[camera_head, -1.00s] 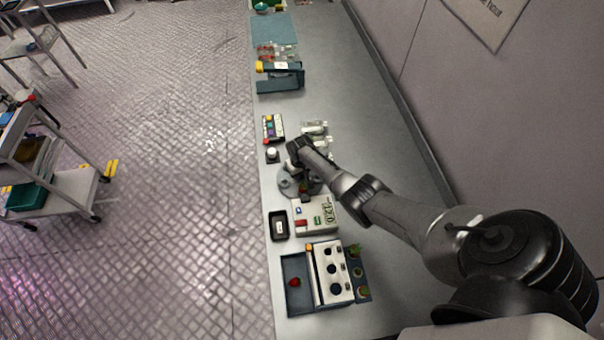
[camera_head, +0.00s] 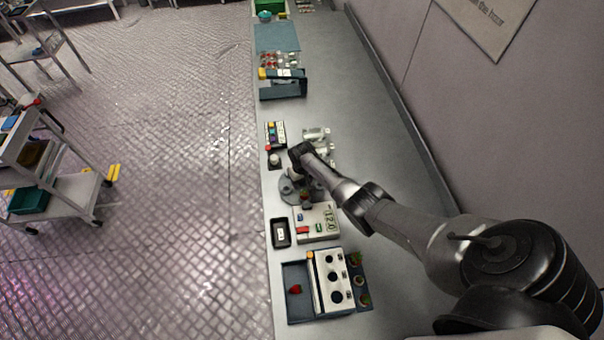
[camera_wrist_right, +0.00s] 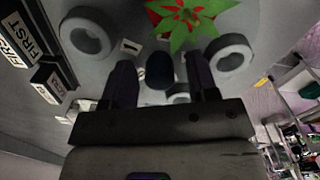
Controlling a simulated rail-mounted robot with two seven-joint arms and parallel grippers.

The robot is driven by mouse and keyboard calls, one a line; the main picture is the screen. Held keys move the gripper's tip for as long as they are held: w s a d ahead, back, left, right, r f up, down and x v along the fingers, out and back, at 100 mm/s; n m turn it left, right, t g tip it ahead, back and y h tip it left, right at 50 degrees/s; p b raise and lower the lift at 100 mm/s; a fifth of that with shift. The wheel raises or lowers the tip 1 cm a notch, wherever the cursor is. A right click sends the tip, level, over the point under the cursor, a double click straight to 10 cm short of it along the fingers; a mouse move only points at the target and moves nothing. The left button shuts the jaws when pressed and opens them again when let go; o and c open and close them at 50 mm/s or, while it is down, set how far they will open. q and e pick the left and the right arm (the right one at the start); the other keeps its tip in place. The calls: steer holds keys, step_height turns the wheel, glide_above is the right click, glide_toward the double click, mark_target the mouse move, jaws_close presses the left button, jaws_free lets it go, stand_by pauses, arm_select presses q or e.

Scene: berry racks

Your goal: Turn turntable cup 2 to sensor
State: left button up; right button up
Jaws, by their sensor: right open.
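The grey turntable (camera_head: 287,189) stands on the bench, partly hidden under my right arm. In the right wrist view its grey plate carries ring-shaped cups, one on the left (camera_wrist_right: 86,38) and one on the right (camera_wrist_right: 230,52). A red strawberry with a green leaf crown (camera_wrist_right: 188,22) sits at the top of that view. I cannot tell which cup is number 2. My right gripper (camera_wrist_right: 160,80) is open over the turntable, with a finger on each side of a dark round post (camera_wrist_right: 160,72). I cannot tell whether the fingers touch it. My left gripper is not in view.
A white device with a display (camera_head: 318,222) and a small black tray (camera_head: 280,233) stand just nearer. A blue tray with a strawberry (camera_head: 294,306) is nearer still. A button panel (camera_head: 275,133) and clear containers (camera_head: 316,134) lie beyond. The bench's right side is mostly clear.

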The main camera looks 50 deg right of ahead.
step_height(320, 180, up, 14)
steer(key=p, duration=0.2)
steer(key=shift+f, duration=0.25)
stand_by(0.4)
